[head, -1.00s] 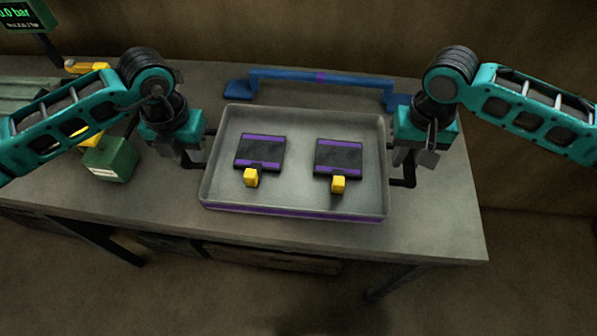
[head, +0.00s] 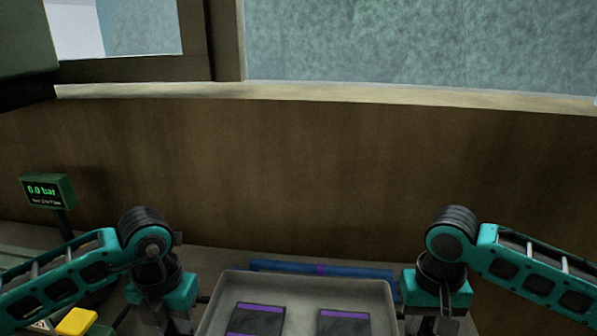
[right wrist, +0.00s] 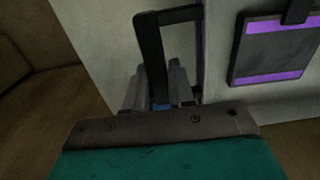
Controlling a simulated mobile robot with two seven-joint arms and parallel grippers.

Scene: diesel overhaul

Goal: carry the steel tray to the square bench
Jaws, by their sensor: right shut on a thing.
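The steel tray (head: 375,290) shows at the bottom of the head view, its near part cut off by the frame edge. Two dark pads with purple bands, a left one (head: 257,319) and a right one (head: 343,326), lie in it. My right gripper (right wrist: 160,95) is shut on the tray's black handle (right wrist: 150,50) in the right wrist view. In the head view my left gripper (head: 178,318) is at the tray's left side; its fingertips are cut off, so its grip is hidden. I cannot pick out a square bench.
A blue bar (head: 325,270) lies behind the tray on the worktop (head: 235,258). A brown wall (head: 300,180) with windows above stands close behind. A green display reading 0.0 bar (head: 48,190) and a yellow item (head: 77,321) are at the left.

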